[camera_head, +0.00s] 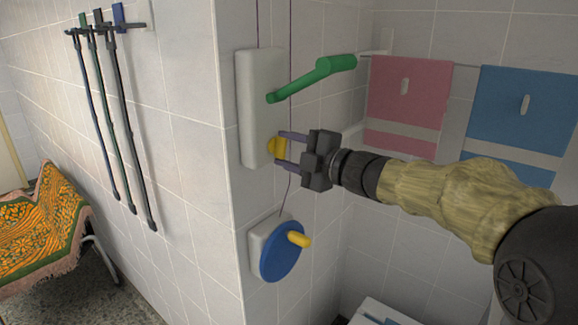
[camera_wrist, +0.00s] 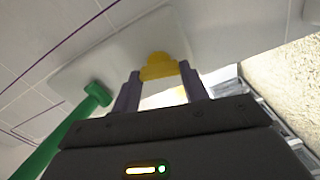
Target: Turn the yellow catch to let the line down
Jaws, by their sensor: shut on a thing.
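The yellow catch (camera_head: 277,148) sits low on a white wall plate (camera_head: 259,100) at the wall's corner. My gripper (camera_head: 281,149) reaches it from the right, with its two purple fingers shut on the catch. In the wrist view the catch (camera_wrist: 158,66) shows between the fingertips (camera_wrist: 158,78). A thin purple line (camera_head: 290,22) runs down the wall from above the plate, and a piece of it shows below the plate. A green crank handle (camera_head: 312,79) sticks out from the plate above my gripper. Part of the catch is hidden by the fingers.
A blue wheel (camera_head: 282,254) with a yellow knob (camera_head: 299,239) is mounted below my gripper. A pink towel (camera_head: 409,100) and a blue towel (camera_head: 522,112) hang behind my arm. Poles hang on a rack (camera_head: 105,29) at left, above a patterned cover (camera_head: 42,235).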

